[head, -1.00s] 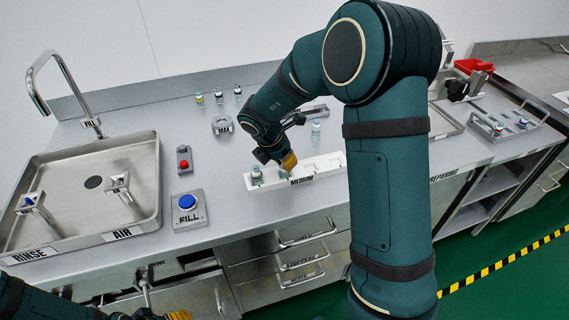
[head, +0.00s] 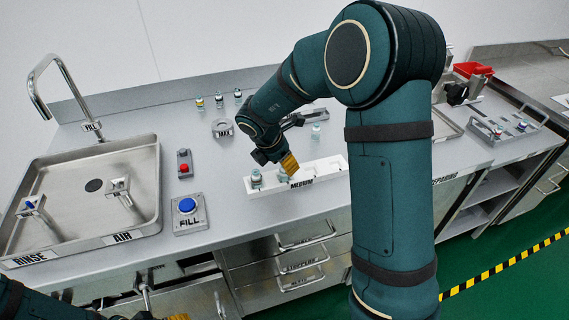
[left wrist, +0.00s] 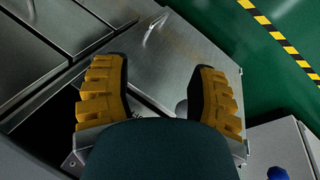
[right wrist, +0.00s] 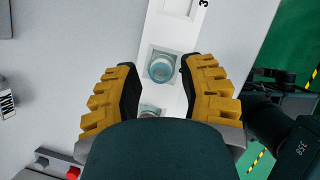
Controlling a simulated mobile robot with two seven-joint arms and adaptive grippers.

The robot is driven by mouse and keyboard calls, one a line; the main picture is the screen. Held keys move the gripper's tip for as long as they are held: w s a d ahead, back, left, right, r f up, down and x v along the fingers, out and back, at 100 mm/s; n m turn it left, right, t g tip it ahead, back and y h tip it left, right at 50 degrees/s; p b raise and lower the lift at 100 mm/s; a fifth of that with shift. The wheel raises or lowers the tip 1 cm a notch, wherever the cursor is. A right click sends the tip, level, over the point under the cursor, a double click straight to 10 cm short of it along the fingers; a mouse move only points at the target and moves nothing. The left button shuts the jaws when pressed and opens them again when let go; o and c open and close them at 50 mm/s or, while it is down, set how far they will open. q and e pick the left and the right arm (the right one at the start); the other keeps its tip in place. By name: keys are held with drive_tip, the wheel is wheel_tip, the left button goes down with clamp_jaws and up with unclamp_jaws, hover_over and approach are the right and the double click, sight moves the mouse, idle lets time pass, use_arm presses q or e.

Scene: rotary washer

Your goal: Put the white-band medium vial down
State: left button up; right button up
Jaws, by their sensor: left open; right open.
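The white rack labelled MEDIUM (head: 322,177) lies on the counter. One vial (head: 256,177) stands in its left end slot. A second vial (head: 283,173) is in the rack by my right gripper (head: 289,163), partly hidden by its fingers. In the right wrist view the clear, teal-topped vial (right wrist: 162,68) sits in a square slot between the open fingers of my right gripper (right wrist: 160,85), apart from both. Another vial (right wrist: 150,110) is below it, partly hidden. I cannot make out the band colours. My left gripper (left wrist: 157,95) is open and empty, low before the cabinet fronts.
Several small vials (head: 219,101) stand along the back of the counter, and one pale vial (head: 316,131) stands behind the rack. The sink (head: 75,215) and blue FILL button (head: 187,205) are left.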

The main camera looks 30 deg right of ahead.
drive_tip(key=p+v, duration=0.2)
drive_tip(key=v, duration=0.8)
drive_tip(key=shift+a+r+p, duration=0.2)
drive_tip(key=shift+r+p, duration=0.1)
drive_tip(key=shift+r, duration=0.05)
